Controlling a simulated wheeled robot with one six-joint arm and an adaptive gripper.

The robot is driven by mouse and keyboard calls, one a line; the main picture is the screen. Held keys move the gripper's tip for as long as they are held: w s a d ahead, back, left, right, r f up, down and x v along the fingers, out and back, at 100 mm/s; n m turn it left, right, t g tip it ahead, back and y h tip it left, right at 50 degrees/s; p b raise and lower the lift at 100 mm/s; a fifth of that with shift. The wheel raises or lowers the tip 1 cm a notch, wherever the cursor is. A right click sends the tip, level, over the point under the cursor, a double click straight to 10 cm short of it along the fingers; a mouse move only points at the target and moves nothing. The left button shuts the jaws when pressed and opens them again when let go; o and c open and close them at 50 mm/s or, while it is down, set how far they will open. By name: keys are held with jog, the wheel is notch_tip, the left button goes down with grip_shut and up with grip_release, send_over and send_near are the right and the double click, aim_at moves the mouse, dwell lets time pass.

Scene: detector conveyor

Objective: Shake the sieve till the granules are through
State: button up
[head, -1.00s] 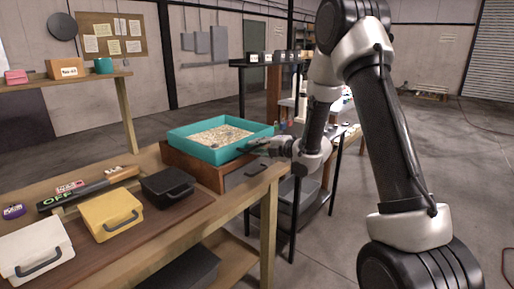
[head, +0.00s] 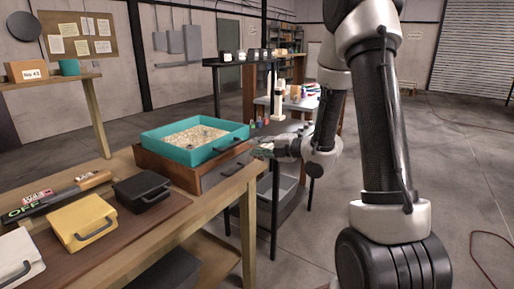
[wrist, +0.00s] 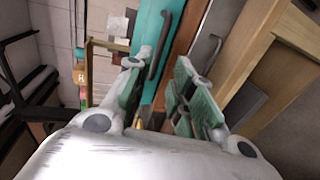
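The sieve is a teal square tray (head: 160,142) with pale granules (head: 192,138) lying in it. It sits level on a brown wooden box (head: 150,164) at the bench's far end. A dark handle (head: 231,145) is on its near right side. My gripper (head: 259,151) is just right of that side, apart from the handle and empty. In the wrist view my gripper (wrist: 160,66) has its green-padded fingers spread, with the sieve's teal wall (wrist: 148,28) and dark handle (wrist: 165,45) beyond the tips. What lies under the mesh is hidden.
A grey drawer front (head: 219,171) faces my gripper below the sieve. Black (head: 142,193), yellow (head: 83,224) and white (head: 18,257) cases stand on the wooden bench (head: 205,215). A cluttered table (head: 300,103) stands behind my arm. The floor at right is clear except for a cable.

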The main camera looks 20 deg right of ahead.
aim_at(237, 144)
jog(key=shift+o, duration=0.2)
jog(key=w, duration=0.1)
jog(key=w+a, duration=0.1)
jog(key=w, duration=0.1)
jog(key=w+f, duration=0.1)
jog(key=shift+w+a, duration=0.25)
jog(key=shift+w, duration=0.05)
jog(key=x, duration=0.7)
jog(key=shift+c, duration=0.4)
grip_shut()
jog(key=shift+w+a, duration=0.1)
jog(key=shift+a, duration=0.05)
